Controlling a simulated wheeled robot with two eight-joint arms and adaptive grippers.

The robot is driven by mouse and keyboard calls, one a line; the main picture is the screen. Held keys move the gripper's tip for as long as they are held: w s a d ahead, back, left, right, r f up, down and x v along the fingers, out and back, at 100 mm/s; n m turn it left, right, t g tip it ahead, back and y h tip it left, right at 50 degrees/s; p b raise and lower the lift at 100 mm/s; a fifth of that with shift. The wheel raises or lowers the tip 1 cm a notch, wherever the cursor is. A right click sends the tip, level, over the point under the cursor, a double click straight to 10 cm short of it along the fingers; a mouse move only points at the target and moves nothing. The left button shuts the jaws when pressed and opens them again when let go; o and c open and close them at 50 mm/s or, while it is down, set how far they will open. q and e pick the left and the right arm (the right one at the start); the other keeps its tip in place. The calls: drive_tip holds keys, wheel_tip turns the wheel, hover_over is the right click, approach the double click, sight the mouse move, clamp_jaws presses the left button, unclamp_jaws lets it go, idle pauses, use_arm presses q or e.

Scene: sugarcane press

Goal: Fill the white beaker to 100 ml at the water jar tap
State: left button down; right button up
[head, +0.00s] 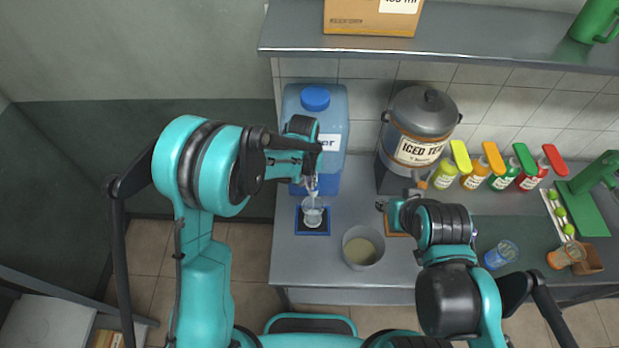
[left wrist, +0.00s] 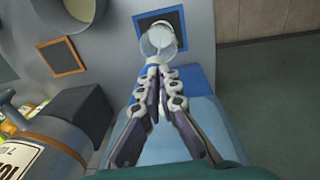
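The clear-white beaker (head: 313,212) stands upright on a dark mat with a blue border (head: 312,232), below the front of the blue water jar (head: 333,160). The beaker also shows in the left wrist view (left wrist: 158,42), just beyond my fingertips; its fill level is too small to read. My left gripper (head: 311,183) points down above the beaker at the jar's front and hides the tap. In the left wrist view its fingertips (left wrist: 155,68) come together; I cannot tell whether the tap is between them. My right gripper (head: 385,206) is low over the counter; its fingers are unclear.
A pale bowl-like pot (head: 363,248) stands right of the mat. The iced tea dispenser (head: 416,140) is right of the jar, then several colored bottles (head: 475,175). A blue glass (head: 500,255) and an orange glass (head: 566,255) stand further right. A shelf (head: 450,42) overhangs the back.

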use_arm(q)
drive_tip(key=shift+f, duration=0.1)
idle(0.7)
wheel_tip(320, 180, up, 5)
drive_tip(key=shift+a+r+p, duration=0.1)
drive_tip(key=shift+a+p, duration=0.05)
drive_tip(key=shift+p, duration=1.1)
wheel_tip(320, 180, up, 9)
drive_tip(key=shift+s+a, duration=0.25)
drive_tip(key=shift+a, duration=0.05)
drive_tip(key=shift+w, duration=0.1)
